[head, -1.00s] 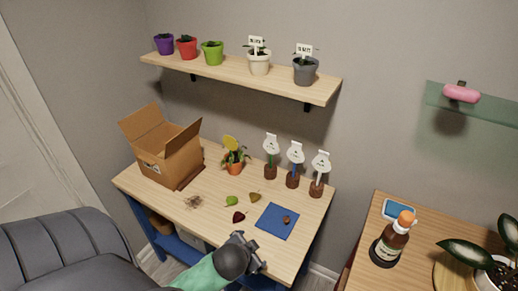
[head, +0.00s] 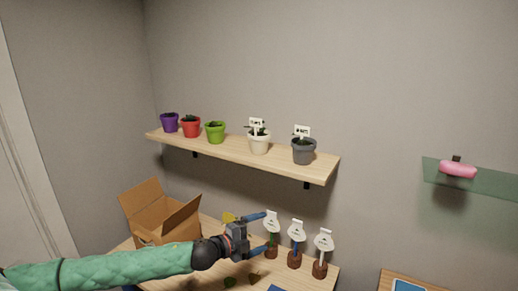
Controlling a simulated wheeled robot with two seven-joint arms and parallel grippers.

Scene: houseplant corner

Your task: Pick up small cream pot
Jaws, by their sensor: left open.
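The small cream pot (head: 259,144) stands upright on the wooden wall shelf, with a plant and a white label in it. It is between the green pot (head: 215,133) and the grey pot (head: 303,152). My left gripper (head: 270,228) is open, its blue fingers pointing right. In the picture it is below the shelf and below the cream pot, apart from it, near the plant markers over the table. Nothing shows between its fingers except the scene behind. My right gripper is not in view.
The shelf (head: 320,169) also bears a red pot (head: 191,127) and a purple pot (head: 170,123). On the table below are an open cardboard box (head: 165,215) and several white-headed markers (head: 297,231). A glass shelf (head: 495,182) with a pink item (head: 457,169) is at right.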

